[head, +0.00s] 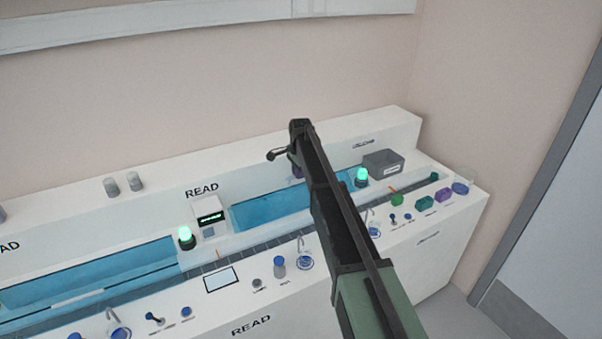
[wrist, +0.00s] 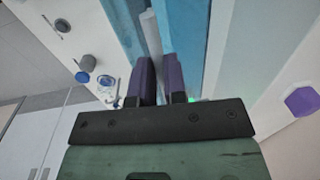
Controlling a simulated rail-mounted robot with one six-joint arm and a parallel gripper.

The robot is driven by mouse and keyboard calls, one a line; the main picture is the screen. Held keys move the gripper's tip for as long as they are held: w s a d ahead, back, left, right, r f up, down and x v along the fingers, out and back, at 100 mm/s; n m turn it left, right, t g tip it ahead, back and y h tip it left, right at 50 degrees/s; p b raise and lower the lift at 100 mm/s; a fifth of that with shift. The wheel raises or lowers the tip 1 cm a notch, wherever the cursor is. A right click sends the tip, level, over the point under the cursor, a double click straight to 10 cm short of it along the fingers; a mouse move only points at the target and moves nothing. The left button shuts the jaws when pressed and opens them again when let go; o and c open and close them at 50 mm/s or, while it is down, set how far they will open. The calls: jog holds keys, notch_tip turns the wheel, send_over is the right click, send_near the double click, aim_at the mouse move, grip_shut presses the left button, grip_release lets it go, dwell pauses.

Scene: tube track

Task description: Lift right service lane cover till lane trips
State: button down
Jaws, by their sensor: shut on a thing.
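The right service lane cover (head: 268,209) is a clear blue panel in the right half of the bench, partly hidden behind my arm. It also fills the upper middle of the wrist view (wrist: 196,35). My gripper (wrist: 160,80) has two purple fingers close together, shut on the pale bar handle (wrist: 150,35) that runs along the cover. In the head view my arm hides most of the gripper, and only a bit of purple shows beside it. I cannot tell how far the cover is raised. The lamp (head: 362,176) at the right lane glows green.
The left lane has a similar blue cover (head: 95,275) with a pale bar, and a green lamp (head: 186,236). A grey box (head: 383,163) stands at the right rear. Knobs, beakers and a purple block (head: 443,195) line the front ledge. A small display (head: 209,218) stands between the lanes.

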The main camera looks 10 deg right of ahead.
jog(key=c, duration=1.2)
grip_release()
jog(key=shift+w+f, duration=0.15)
jog(key=shift+f, duration=0.05)
jog(key=shift+o, duration=0.2)
jog(key=shift+r, duration=0.1)
notch_tip(320, 180, up, 11)
jog(key=s+p, duration=0.1)
jog(key=p, duration=1)
jog(key=shift+d, duration=0.1)
